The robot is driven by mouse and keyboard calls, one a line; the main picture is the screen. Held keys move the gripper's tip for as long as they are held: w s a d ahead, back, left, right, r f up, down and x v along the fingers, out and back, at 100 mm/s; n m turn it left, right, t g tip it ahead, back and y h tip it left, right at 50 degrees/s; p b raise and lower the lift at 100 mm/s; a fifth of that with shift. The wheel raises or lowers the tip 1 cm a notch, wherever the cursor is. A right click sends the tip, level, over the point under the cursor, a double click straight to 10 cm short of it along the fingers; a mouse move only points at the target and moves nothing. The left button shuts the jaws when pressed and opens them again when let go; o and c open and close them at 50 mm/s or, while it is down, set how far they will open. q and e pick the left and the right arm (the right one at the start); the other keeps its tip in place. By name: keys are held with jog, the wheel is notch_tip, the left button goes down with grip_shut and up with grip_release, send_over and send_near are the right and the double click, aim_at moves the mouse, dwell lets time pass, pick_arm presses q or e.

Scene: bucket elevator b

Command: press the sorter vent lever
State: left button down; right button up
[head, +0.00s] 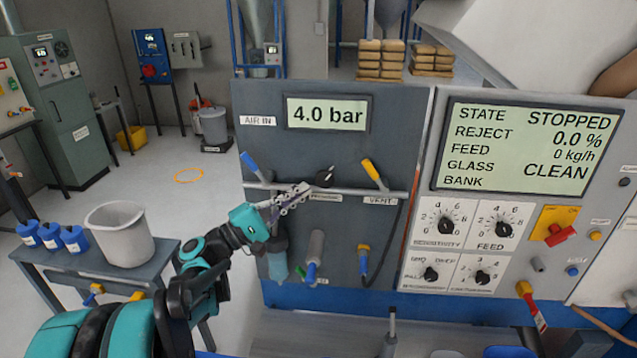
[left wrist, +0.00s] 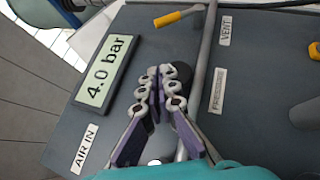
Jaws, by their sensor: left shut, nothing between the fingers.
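The vent lever (head: 373,172) has a yellow handle and sits on the grey pipe above the VENT label, tilted up to the left. It also shows in the left wrist view as a yellow handle (left wrist: 172,18) near the top. My left gripper (head: 303,188) is shut and empty, left of the vent lever and apart from it. Its fingertips (left wrist: 160,74) are in front of or beside the black pressure knob (head: 324,177); I cannot tell whether they touch it. My right gripper is in neither view.
A blue-handled lever (head: 250,163) is at the left under the AIR IN label. The pressure display (head: 328,112) reads 4.0 bar. A black hose (head: 396,230) hangs below the vent lever. The sorter screen (head: 530,150) is to the right. A bucket (head: 120,233) stands on a side table.

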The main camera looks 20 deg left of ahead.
aim_at(331, 173)
pick_arm(q)
jog(key=x, duration=0.8)
jog(key=shift+w+d, duration=0.3)
jog(key=d, duration=0.1)
jog(key=d+r, duration=0.1)
jog(key=d, duration=0.1)
jog(key=shift+w+d+r, duration=0.15)
jog(key=shift+d+r, duration=0.15)
jog(key=shift+r, duration=0.1)
jog(key=shift+d+r+m+g+y+p, duration=0.15)
jog(key=shift+r+m+g+y+p, duration=0.15)
jog(key=shift+p, duration=0.3)
